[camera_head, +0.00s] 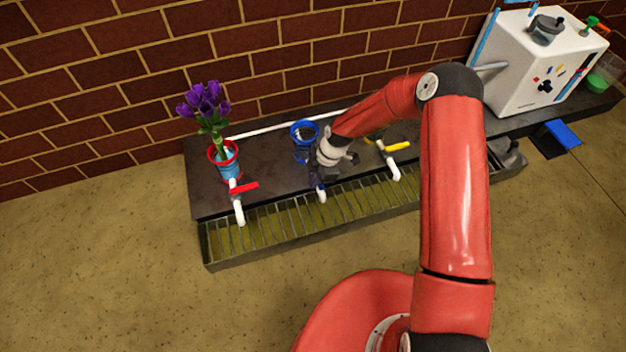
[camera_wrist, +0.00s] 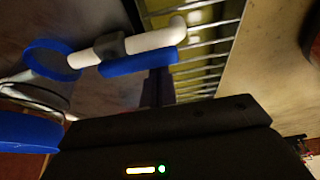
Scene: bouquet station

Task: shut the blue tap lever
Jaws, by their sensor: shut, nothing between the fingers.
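The blue tap lever (camera_wrist: 138,62) lies alongside its white pipe (camera_wrist: 150,42) in the wrist view, running roughly parallel to it. In the head view my gripper hides most of this tap; only a bit of blue and the white spout (camera_head: 320,195) show below it. My gripper (camera_head: 327,170) is shut and empty, low over the counter at the blue tap. In the wrist view its dark fingers (camera_wrist: 158,88) are right beside the lever's right part. I cannot tell whether they touch it.
A blue-rimmed vase (camera_head: 304,141) stands behind the gripper. The red lever (camera_head: 244,188) and yellow lever (camera_head: 397,146) sit crosswise on their taps at either side. Purple flowers (camera_head: 205,105) stand in a red-and-blue vase (camera_head: 228,165). A grated trough (camera_head: 270,217) runs along the front.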

